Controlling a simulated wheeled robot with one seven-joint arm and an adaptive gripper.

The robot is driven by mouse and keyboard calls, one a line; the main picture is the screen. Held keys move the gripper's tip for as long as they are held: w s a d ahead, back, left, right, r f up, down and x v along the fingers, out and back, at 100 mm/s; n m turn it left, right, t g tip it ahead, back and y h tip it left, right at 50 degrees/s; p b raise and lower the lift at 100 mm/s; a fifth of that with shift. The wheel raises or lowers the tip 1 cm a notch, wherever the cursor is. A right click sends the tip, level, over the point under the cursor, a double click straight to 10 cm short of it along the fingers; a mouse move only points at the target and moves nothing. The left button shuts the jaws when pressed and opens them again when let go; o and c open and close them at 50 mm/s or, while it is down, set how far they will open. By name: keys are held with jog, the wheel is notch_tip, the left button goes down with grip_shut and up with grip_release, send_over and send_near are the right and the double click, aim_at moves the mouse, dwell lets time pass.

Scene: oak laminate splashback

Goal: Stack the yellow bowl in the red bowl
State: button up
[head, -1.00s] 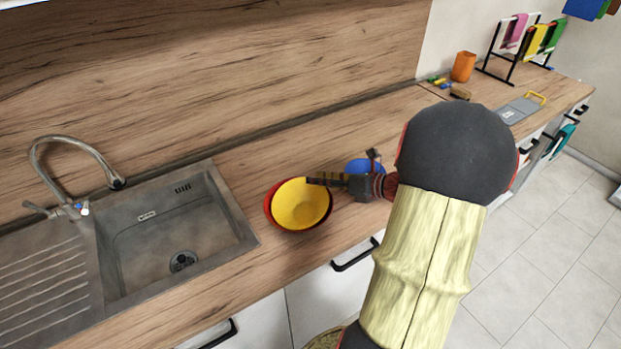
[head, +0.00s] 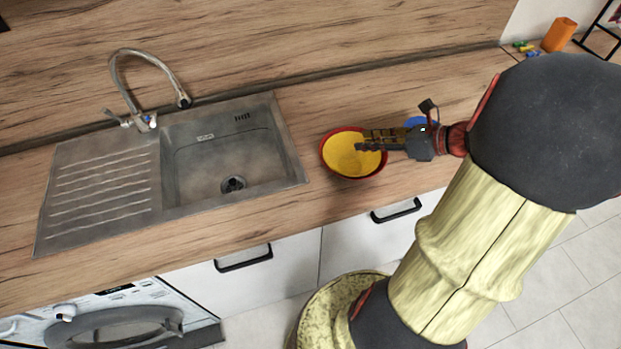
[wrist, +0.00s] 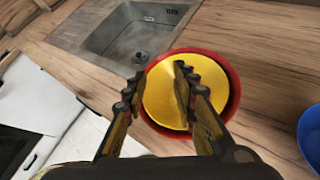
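The yellow bowl (head: 345,158) sits inside the red bowl (head: 328,165) on the counter, right of the sink. In the wrist view the yellow bowl (wrist: 160,101) fills most of the red bowl (wrist: 233,84), whose rim shows around it. My gripper (head: 364,141) reaches in from the right over the bowls. In the wrist view its fingers (wrist: 159,72) are spread apart with nothing clamped between them. The left finger is by the bowls' left rim and the right finger is over the yellow bowl. Whether a finger touches a bowl I cannot tell.
A blue bowl (wrist: 311,135) stands right of the red one, partly behind my gripper in the head view. The steel sink (head: 230,150) with its tap (head: 140,85) is to the left. An orange cup (head: 559,34) is far back right.

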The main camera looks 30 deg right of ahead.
jog(key=s+a+r+n+g, duration=0.25)
jog(key=a+n+g, duration=0.35)
jog(key=a+n, duration=1)
jog(key=s+a+r+n+h, duration=0.2)
jog(key=a+r+n+h, duration=0.1)
jog(key=n, duration=0.5)
jog(key=s+a+r+n+t+h, duration=0.1)
jog(key=s+a+r+n+h, duration=0.1)
jog(key=a+n, duration=0.3)
jog(key=s+r+n, duration=0.1)
jog(key=n, duration=0.3)
jog(key=shift+r+h, duration=0.2)
jog(key=shift+h, duration=0.2)
jog(key=shift+s+d, duration=0.1)
jog(key=shift+d, duration=0.05)
